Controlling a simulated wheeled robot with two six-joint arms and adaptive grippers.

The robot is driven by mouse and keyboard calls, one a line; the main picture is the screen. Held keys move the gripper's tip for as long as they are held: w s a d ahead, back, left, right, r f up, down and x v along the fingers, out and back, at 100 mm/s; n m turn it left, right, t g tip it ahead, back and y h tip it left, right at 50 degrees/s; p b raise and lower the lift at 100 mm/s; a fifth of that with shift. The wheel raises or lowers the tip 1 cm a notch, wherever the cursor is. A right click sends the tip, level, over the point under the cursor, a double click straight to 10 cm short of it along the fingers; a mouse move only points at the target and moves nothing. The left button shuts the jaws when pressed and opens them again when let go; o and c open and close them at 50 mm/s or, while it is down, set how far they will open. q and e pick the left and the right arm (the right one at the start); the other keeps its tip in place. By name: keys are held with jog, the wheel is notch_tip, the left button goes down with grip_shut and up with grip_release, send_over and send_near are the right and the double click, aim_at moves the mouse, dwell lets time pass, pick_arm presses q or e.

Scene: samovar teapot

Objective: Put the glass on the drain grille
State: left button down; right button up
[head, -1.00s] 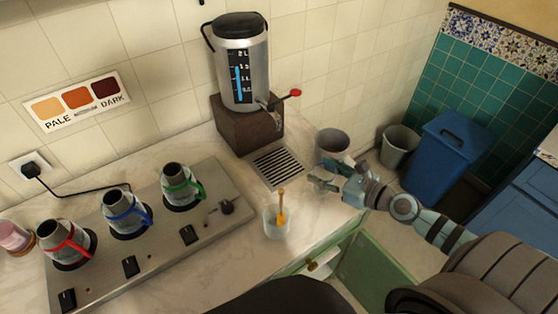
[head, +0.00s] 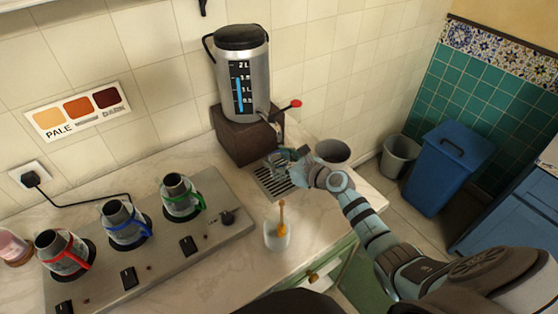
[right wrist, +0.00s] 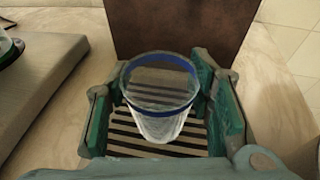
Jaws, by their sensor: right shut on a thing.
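A small clear glass with a blue rim (right wrist: 155,112) is between the fingers of my right gripper (right wrist: 160,90), which is shut on it. The glass is upright, directly over the slotted drain grille (right wrist: 125,145). In the head view, the glass (head: 277,160) shows at the foot of the samovar, over the back part of the grille (head: 270,186). My right gripper (head: 288,162) reaches it from the right. I cannot tell whether the glass base touches the slats. My left gripper is not in view.
A cup (head: 276,240) with a wooden utensil stands in front. A grey pot (head: 333,152) is at the right. A warmer with small teapots (head: 180,196) lies left.

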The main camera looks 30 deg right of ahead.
jog(key=shift+f, duration=0.2)
jog(key=o, duration=1.2)
jog(key=shift+r, duration=0.1)
jog(key=shift+o, duration=0.2)
jog(key=shift+r, duration=0.2)
jog(key=p+v, duration=0.2)
jog(key=v, duration=1)
jog(key=shift+p, duration=0.35)
